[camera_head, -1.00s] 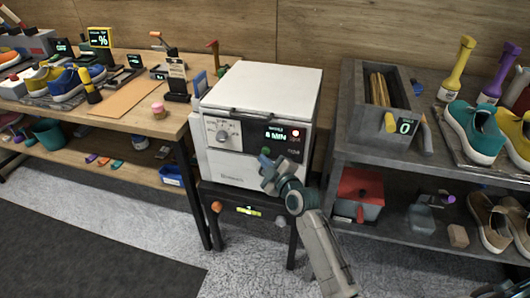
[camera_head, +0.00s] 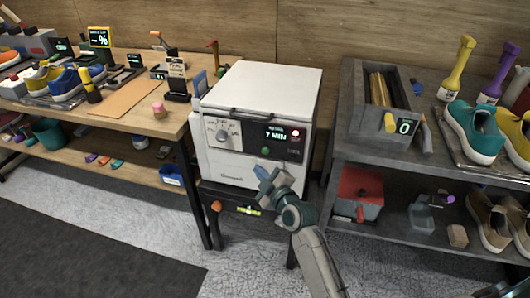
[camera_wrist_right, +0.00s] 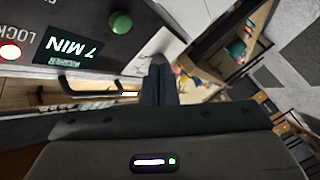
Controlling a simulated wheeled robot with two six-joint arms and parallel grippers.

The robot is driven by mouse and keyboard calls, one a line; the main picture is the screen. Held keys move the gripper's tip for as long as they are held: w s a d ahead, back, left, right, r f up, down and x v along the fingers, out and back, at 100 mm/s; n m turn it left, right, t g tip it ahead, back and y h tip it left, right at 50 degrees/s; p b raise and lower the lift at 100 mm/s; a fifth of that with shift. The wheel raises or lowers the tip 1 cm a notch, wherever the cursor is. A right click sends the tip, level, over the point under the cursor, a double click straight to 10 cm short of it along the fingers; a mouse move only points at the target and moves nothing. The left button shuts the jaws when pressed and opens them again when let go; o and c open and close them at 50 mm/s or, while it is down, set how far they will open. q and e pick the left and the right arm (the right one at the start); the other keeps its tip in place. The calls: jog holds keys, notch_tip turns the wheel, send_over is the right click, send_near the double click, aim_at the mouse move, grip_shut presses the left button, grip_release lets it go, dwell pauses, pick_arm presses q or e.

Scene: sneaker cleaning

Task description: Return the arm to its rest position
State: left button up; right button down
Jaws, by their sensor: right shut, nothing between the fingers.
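My right gripper (camera_head: 262,172) is in front of the lower right part of the white machine (camera_head: 262,85) in the head view. Its fingers are shut and empty, and they also show together in the right wrist view (camera_wrist_right: 160,75). The machine's door is closed. Its display (camera_head: 277,134) reads 7 MIN, with a red light (camera_head: 296,133) beside it. A green button (camera_head: 266,151) sits below the display, just above my gripper and apart from it; it also shows in the right wrist view (camera_wrist_right: 120,23). My left gripper is out of view.
A wooden table (camera_head: 125,62) with shoes and tools stands at left. A grey shelf (camera_head: 365,165) at right holds a bin (camera_head: 352,105), bottles, shoes and a red box (camera_head: 360,190). The grey floor (camera_head: 165,240) in front is clear.

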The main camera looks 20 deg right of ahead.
dwell(0.6)
jog(key=s+d+f+m+g+h+p, duration=0.1)
jog(key=s+d+f+m+g, duration=0.15)
jog(key=s+f, duration=0.65)
jog(key=s+d+f+m+g+h, duration=0.1)
jog(key=s+f+m+g, duration=0.15)
jog(key=f, duration=1.15)
jog(key=s+d+f+m+g+h+p, duration=0.1)
jog(key=s+d+f+m+g, duration=0.3)
jog(key=f, duration=0.8)
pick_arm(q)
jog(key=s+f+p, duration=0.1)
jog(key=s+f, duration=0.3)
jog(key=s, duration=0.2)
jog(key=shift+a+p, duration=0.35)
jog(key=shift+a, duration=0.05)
pick_arm(e)
jog(key=s+d+f+m+g, duration=0.1)
jog(key=s+f, duration=0.4)
jog(key=s, duration=0.6)
jog(key=s+d+f+m+g+h, duration=0.1)
jog(key=s+d+f+g, duration=0.1)
jog(key=s+f, duration=0.4)
jog(key=s+d+f+g, duration=0.1)
jog(key=s+f+g, duration=0.2)
jog(key=s, duration=1.3)
notch_tip(320, 180, down, 3)
jog(key=shift+d+r+m, duration=0.1)
jog(key=shift+d+m, duration=0.05)
jog(key=shift+m, duration=0.25)
